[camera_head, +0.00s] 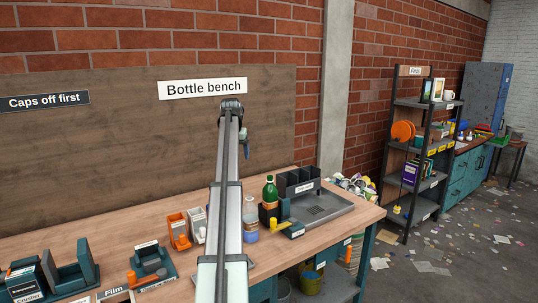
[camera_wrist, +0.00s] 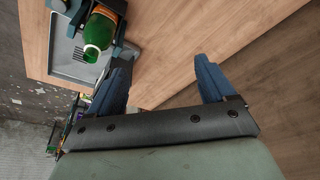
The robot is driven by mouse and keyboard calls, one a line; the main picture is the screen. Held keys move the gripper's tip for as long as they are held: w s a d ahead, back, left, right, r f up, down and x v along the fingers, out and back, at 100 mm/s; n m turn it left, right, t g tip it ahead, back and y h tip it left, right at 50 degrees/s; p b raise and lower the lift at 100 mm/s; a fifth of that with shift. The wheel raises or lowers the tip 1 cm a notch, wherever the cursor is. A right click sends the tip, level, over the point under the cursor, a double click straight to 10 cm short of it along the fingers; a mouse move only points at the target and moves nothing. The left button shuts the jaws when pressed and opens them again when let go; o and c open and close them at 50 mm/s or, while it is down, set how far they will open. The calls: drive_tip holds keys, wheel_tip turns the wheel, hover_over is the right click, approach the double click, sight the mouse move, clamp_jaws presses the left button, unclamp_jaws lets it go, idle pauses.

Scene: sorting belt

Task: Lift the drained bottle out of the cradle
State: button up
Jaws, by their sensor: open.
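A green bottle with an orange label (camera_head: 270,192) stands in a dark cradle (camera_head: 267,214) on the bench, near the drip tray. In the wrist view the bottle (camera_wrist: 101,28) is at the upper left, its pale mouth facing the camera, with part of the dark cradle (camera_wrist: 122,12) around it. My gripper (camera_head: 244,153) hangs above and to the left of the bottle in the head view. In the wrist view my gripper (camera_wrist: 160,63) has its two blue fingers wide apart with nothing between them. The cradle's lower part is mostly hidden. I cannot tell the liquid level.
A grey drip tray (camera_head: 328,209) and a dark compartment rack (camera_head: 297,181) are right of the bottle. A yellow-handled tool (camera_head: 282,226) lies in front. Orange holders (camera_head: 178,231) stand further left.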

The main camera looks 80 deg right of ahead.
drive_tip(key=y, duration=0.1)
approach(270, 176)
drive_tip(key=r, duration=0.1)
drive_tip(key=f, duration=0.4)
drive_tip(key=d+f, duration=0.1)
drive_tip(key=f, duration=0.4)
drive_tip(key=d+f, duration=0.1)
drive_tip(key=f, duration=0.3)
drive_tip(key=shift+w+f, duration=0.1)
drive_tip(key=shift+f, duration=0.1)
drive_tip(key=c, duration=1.1)
